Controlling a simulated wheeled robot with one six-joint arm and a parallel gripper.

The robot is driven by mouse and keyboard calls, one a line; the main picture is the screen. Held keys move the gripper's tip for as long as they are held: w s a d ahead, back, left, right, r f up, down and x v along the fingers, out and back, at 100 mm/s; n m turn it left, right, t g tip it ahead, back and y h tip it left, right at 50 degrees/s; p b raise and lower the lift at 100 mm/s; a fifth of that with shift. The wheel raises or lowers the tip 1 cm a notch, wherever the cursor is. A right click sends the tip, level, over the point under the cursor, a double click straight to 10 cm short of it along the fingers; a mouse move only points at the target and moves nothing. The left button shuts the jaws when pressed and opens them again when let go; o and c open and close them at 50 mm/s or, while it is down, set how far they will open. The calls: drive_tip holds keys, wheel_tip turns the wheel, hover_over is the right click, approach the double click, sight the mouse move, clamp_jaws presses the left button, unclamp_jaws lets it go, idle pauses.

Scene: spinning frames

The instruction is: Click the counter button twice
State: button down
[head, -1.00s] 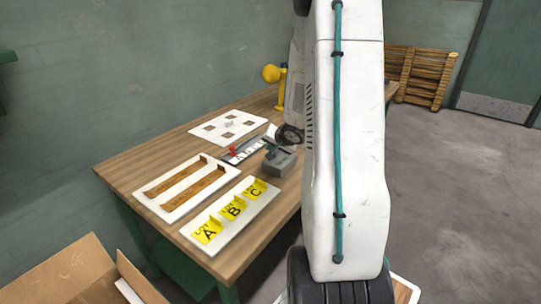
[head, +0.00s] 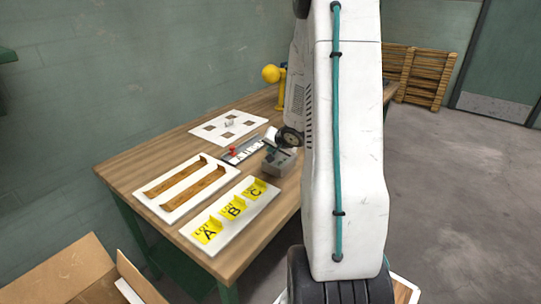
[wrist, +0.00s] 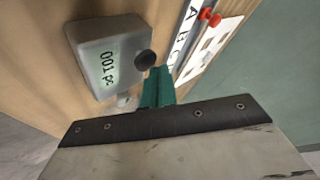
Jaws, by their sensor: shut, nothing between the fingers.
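The counter is a grey box on the table, at the upper left of the wrist view (wrist: 98,62) and left of my arm in the head view (head: 278,163). Its pale display (wrist: 111,66) seems to read "001 pc". Its round black button (wrist: 145,60) is on the side near my fingers. My gripper (wrist: 159,76) has teal fingers, shut and empty, with tips just beside the button in the wrist view. I cannot tell whether they touch it. In the head view my gripper (head: 272,143) is at the counter's far edge, partly hidden by my wrist.
A strip with letters and a red knob (head: 233,150) lies beside the counter. White boards with yellow lot labels (head: 245,222), brown rails (head: 171,204) and dark squares (head: 244,120) are on the table. A cardboard box (head: 70,275) stands at lower left.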

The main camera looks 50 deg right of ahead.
drive_tip(key=shift+f, duration=0.6)
idle(0.8)
drive_tip(key=shift+r, duration=1.05)
drive_tip(key=shift+r, duration=2.5)
